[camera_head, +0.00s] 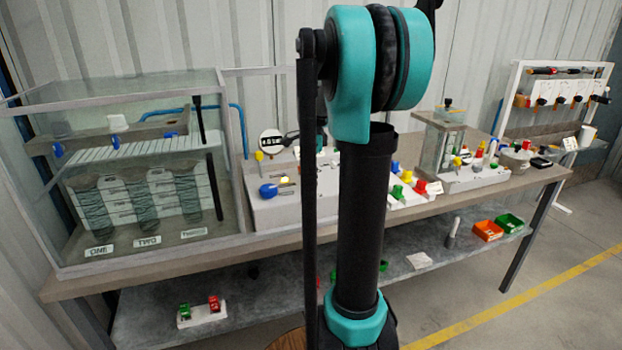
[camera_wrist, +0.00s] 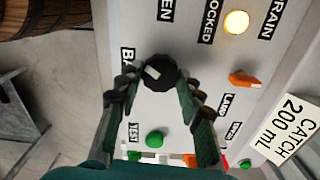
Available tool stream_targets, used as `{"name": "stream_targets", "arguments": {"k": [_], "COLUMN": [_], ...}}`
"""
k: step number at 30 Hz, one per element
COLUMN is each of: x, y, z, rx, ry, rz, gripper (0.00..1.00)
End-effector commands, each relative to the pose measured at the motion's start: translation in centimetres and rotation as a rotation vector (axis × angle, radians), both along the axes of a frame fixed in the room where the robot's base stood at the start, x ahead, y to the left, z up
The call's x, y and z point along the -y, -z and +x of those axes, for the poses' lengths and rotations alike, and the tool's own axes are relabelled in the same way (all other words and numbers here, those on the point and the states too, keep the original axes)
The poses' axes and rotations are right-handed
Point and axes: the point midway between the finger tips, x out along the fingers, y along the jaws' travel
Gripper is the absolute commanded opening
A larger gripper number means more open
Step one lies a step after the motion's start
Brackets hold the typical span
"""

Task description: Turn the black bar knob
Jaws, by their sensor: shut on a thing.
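The black bar knob (camera_wrist: 160,72) is a dark round knob with a short white mark on top, on a light grey panel (camera_wrist: 192,52) in the wrist view. A partly covered label starting "BA" is at its left. My gripper (camera_wrist: 158,82) is shut on the knob, with one finger on its left and one on its right. The fingers hide part of the knob's sides. In the head view my arm covers the knob, and I cannot make it out there.
A lit yellow lamp (camera_wrist: 236,22), an orange knob (camera_wrist: 244,79) and a green button (camera_wrist: 154,139) are near the knob. A "CATCH 200 mL" card (camera_wrist: 285,128) stands at right. In the head view a glass tank (camera_head: 115,85) fills the bench's left end.

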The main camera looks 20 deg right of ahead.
Motion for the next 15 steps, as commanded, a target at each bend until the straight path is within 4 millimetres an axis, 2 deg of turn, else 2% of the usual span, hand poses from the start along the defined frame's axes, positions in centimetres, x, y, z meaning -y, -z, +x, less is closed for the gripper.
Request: {"name": "stream_targets", "arguments": {"k": [15], "x": [0.01], "y": [-0.05], "z": [0.02], "rx": [0.002], "ry": [0.454], "rz": [0.0], "gripper": [0.08]}}
